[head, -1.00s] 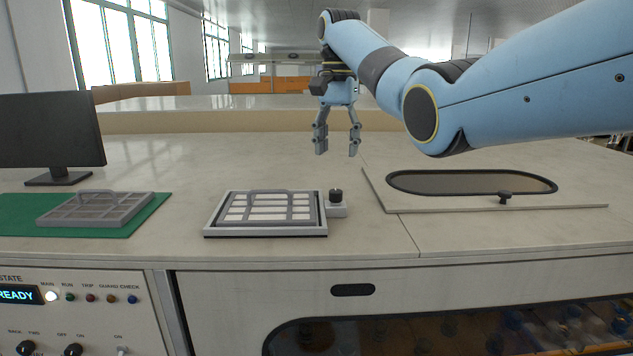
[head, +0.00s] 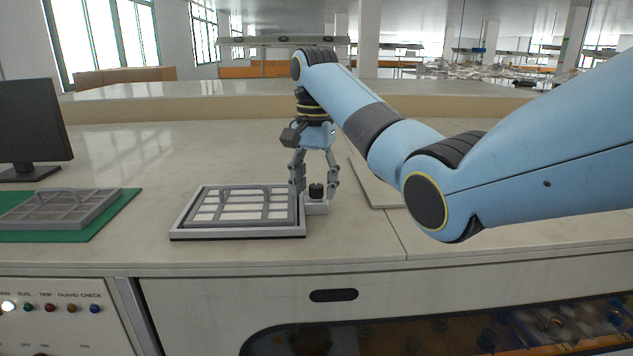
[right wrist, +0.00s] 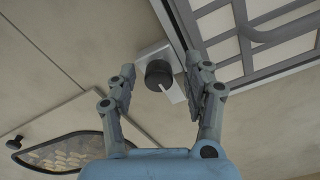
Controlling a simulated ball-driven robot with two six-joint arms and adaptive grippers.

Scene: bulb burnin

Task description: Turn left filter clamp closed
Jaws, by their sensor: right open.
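The filter clamp is a black round knob (head: 316,191) on a light block at the right edge of a framed filter (head: 240,208) set in the worktop. In the right wrist view the knob (right wrist: 158,74) carries a white pointer line, and the filter frame (right wrist: 235,40) lies beside it. My right gripper (head: 316,194) is open, its fingers on either side of the knob. In the right wrist view the gripper (right wrist: 160,95) shows gaps between both fingers and the knob. My left gripper is not in view.
A second framed filter (head: 62,208) lies on a green mat (head: 122,208) at left, near a monitor (head: 32,122). A control panel (head: 60,318) is at the lower left. A flat panel (head: 372,185) with a window (right wrist: 62,150) lies right of the knob, partly behind my arm.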

